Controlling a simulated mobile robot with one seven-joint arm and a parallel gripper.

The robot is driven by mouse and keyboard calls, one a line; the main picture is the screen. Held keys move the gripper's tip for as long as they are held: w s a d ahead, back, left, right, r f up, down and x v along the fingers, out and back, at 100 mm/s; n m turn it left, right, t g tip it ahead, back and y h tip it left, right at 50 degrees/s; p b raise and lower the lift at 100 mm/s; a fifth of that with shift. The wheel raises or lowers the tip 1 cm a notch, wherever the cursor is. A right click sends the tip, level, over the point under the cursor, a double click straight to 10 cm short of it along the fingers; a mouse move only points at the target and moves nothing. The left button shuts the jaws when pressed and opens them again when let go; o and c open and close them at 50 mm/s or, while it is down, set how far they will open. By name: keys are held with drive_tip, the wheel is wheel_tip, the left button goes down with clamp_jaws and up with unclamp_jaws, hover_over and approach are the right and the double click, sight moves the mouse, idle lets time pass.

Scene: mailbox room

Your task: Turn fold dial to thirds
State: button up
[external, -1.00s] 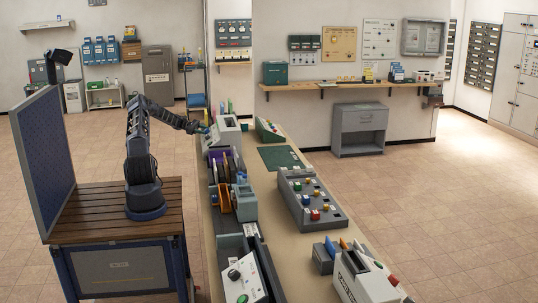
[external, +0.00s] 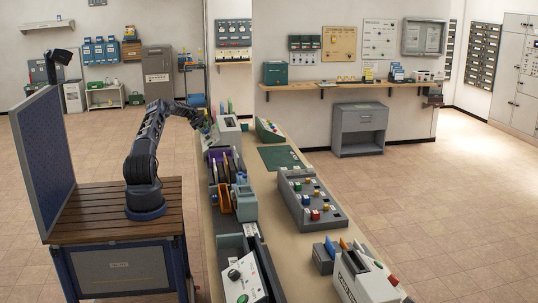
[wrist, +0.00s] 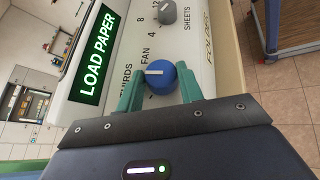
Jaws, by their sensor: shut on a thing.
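The blue fold dial (wrist: 163,83) with a white pointer line sits on the white folder panel in the wrist view. Its pointer faces left in the picture, between the printed words FAN (wrist: 147,56) and THIRDS (wrist: 126,79). My gripper (wrist: 161,72) has its two green fingers on either side of the dial and is shut on it. In the external view the folder machine (external: 228,133) stands at the far end of the long table. My gripper there (external: 206,128) is at the machine's left side, too small to see in detail.
A grey sheets dial (wrist: 168,12) is beside the fold dial on the panel. A lit green LOAD PAPER display (wrist: 103,50) is close to the left finger. A purple-topped sorter rack (external: 222,165) stands nearer on the table (external: 262,205).

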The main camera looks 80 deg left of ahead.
idle(0.4)
drive_tip(key=o, duration=1)
drive_tip(key=n+t, duration=0.3)
drive_tip(key=shift+s+f, duration=0.1)
drive_tip(key=shift+s, duration=0.2)
drive_tip(key=n+t+y, duration=0.1)
drive_tip(key=n+t, duration=0.2)
drive_tip(key=n, duration=0.1)
drive_tip(key=shift+s+d+f+t+y, duration=0.15)
drive_tip(key=shift+d+t+y, duration=0.05)
drive_tip(key=shift+t+y, duration=0.2)
drive_tip(key=n+t+y, duration=0.1)
drive_tip(key=n, duration=0.1)
drive_tip(key=n+t+y, duration=0.3)
drive_tip(key=n+y, duration=0.1)
drive_tip(key=n, duration=0.1)
drive_tip(key=shift+s+d+f, duration=0.15)
drive_tip(key=shift+d, duration=0.2)
drive_tip(key=v, duration=1.1)
wheel_tip(320, 180, up, 30)
drive_tip(key=shift+f, duration=0.1)
